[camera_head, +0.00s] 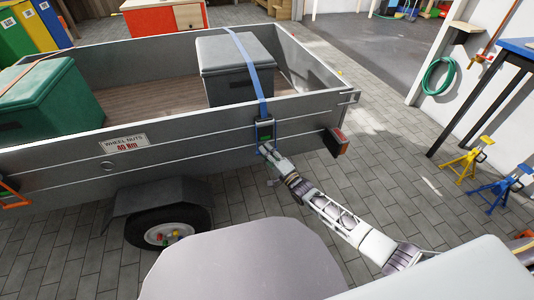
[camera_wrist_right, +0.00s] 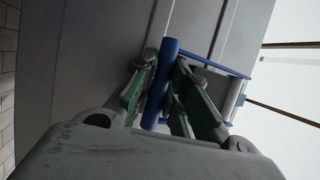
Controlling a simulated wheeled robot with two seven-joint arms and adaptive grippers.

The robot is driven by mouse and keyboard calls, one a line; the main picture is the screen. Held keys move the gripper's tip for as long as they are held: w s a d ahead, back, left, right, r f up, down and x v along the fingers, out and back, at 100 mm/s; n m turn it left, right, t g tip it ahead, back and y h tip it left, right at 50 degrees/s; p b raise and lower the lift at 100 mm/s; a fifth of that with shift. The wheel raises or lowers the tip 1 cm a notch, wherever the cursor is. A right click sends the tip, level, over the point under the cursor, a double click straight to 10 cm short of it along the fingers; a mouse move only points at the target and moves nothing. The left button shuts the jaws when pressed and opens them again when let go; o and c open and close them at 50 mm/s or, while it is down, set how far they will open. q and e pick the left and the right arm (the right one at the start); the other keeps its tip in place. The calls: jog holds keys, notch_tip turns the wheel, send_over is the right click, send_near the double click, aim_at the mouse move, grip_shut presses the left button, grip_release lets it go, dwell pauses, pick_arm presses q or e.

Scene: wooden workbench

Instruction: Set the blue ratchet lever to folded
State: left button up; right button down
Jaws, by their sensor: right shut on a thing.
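The blue ratchet lever (camera_head: 264,132) is on the outer side wall of the grey trailer (camera_head: 200,143), at the lower end of a blue strap (camera_head: 251,70). The strap runs over a grey box (camera_head: 232,55) in the trailer. My right gripper (camera_head: 266,149) is at the lower end of the ratchet. In the right wrist view the gripper (camera_wrist_right: 160,92) is shut on the blue bar of the lever (camera_wrist_right: 166,62), with a finger on each side. The fingers hide part of the lever. My left gripper is not in view.
A green box (camera_head: 52,98) with an orange strap stands in the trailer at the left. The trailer's wheel (camera_head: 168,228) is below the wall. Blue and yellow stands (camera_head: 490,187) are on the paving at the right. Open paving lies right of the trailer.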

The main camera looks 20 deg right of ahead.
jog(key=shift+w+a+r, duration=0.15)
jog(key=shift+a, duration=0.05)
dwell(0.3)
jog(key=c, duration=1.4)
grip_release()
jog(key=shift+f, duration=0.2)
jog(key=shift+v, duration=6)
